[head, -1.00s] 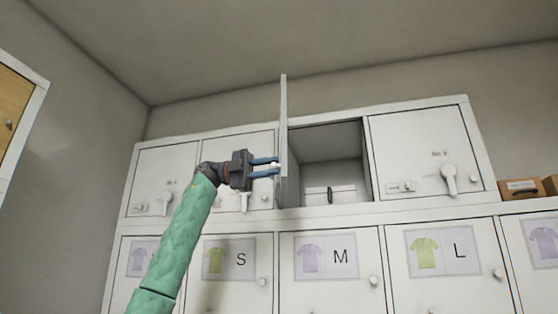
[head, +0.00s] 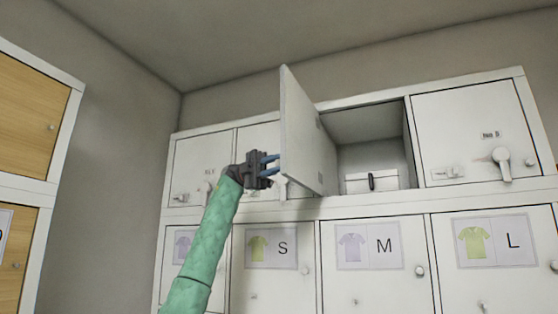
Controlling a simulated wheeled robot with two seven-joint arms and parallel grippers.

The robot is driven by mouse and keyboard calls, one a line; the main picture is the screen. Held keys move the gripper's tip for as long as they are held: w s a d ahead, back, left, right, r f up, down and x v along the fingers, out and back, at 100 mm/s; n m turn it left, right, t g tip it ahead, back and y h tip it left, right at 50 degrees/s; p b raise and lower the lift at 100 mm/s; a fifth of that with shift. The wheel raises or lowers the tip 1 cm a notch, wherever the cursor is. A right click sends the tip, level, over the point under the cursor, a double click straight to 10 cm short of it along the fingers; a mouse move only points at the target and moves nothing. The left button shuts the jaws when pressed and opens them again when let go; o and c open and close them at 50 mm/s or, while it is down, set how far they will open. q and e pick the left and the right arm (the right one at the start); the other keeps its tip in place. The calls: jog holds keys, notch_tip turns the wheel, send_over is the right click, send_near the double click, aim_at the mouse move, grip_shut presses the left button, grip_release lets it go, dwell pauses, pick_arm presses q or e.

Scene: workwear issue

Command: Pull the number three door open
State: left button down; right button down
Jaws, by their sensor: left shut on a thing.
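The open white door (head: 306,135) in the upper locker row stands swung out towards me, hinged at the left of its compartment (head: 365,130). I see its inner face and hinges; its outer face and any number label are turned away. My left gripper (head: 278,165) is at the outer side of the door near its free edge, shut on its handle, which is mostly hidden behind the fingers and door edge. My right gripper is not in view.
A white box (head: 355,185) with a dark handle sits in the open compartment. A closed door (head: 470,125) with a lever is to the right; other closed doors are to the left. Below are doors with shirt pictures (head: 370,250). Wooden-front lockers (head: 30,110) stand far left.

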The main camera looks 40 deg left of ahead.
pick_arm(q)
jog(key=shift+a, duration=0.15)
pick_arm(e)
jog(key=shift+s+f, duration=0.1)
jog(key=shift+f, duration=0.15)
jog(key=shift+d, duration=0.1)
pick_arm(q)
jog(key=c, duration=1.3)
grip_release()
jog(key=shift+w, duration=0.1)
jog(key=shift+a, duration=0.25)
jog(key=a, duration=0.5)
jog(key=w+a+b, duration=0.1)
jog(key=a, duration=0.1)
jog(key=shift+w+a, duration=0.1)
jog(key=shift+a, duration=0.05)
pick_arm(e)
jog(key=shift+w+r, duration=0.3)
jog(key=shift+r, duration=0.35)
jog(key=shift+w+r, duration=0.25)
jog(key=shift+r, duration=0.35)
